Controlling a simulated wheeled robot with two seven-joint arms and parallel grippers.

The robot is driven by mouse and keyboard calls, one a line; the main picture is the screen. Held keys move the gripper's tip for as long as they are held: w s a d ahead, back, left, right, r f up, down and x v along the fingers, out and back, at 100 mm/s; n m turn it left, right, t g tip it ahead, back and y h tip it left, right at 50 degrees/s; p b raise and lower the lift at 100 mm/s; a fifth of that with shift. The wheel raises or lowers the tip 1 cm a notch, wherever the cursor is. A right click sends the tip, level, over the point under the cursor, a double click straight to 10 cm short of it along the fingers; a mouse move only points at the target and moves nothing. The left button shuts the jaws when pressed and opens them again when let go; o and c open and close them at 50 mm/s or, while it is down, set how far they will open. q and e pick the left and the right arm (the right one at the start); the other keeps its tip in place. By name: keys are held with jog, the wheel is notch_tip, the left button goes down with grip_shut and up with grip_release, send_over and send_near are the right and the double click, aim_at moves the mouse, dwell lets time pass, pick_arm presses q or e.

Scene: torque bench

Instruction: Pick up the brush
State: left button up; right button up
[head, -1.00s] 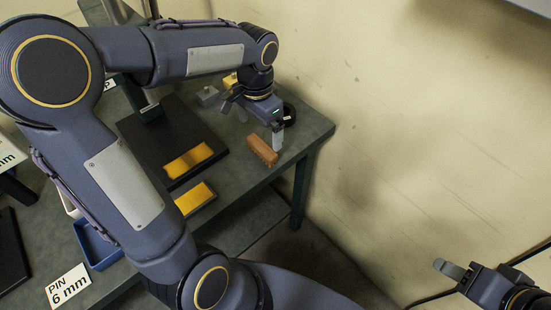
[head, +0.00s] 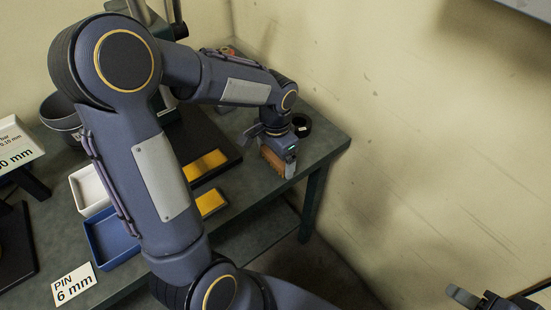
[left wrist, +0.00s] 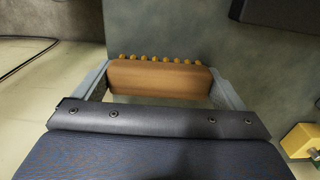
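The brush is a brown wooden block (head: 271,160) on the bench near its right front edge. In the left wrist view the brush (left wrist: 160,77) lies crosswise, with a row of small yellowish tufts along its far side. My left gripper (head: 272,151) is down over it, open, with one fingertip at each end of the block. Whether the fingertips touch the ends I cannot tell. The gripper hides part of the brush in the head view. My right gripper (head: 464,297) is at the lower right, away from the bench, only partly in frame.
A black ring (head: 302,122) stands just behind the brush. A dark plate (head: 222,143) with a yellow pad and another yellow block (head: 211,202) lie to the left. Blue (head: 112,250) and white (head: 88,190) bins are further left. The wall is close on the right.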

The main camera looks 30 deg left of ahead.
pick_arm(q)
jog(key=c, duration=0.5)
jog(key=shift+c, duration=0.2)
jog(key=shift+r, duration=0.6)
notch_tip(320, 180, up, 3)
jog(key=shift+d+f+p, duration=0.15)
jog(key=shift+f+p, duration=0.05)
jog(key=shift+p, duration=0.1)
jog(key=s+d+r, duration=0.1)
jog(key=r, duration=0.1)
jog(key=s+d+r, duration=0.2)
jog(key=r, duration=0.1)
jog(key=shift+s+d+r, duration=0.1)
jog(key=shift+d+r, duration=0.2)
jog(key=s+d+r, duration=0.3)
jog(key=s+d, duration=0.3)
jog(key=shift+d+r, duration=0.3)
jog(key=shift+d, duration=0.05)
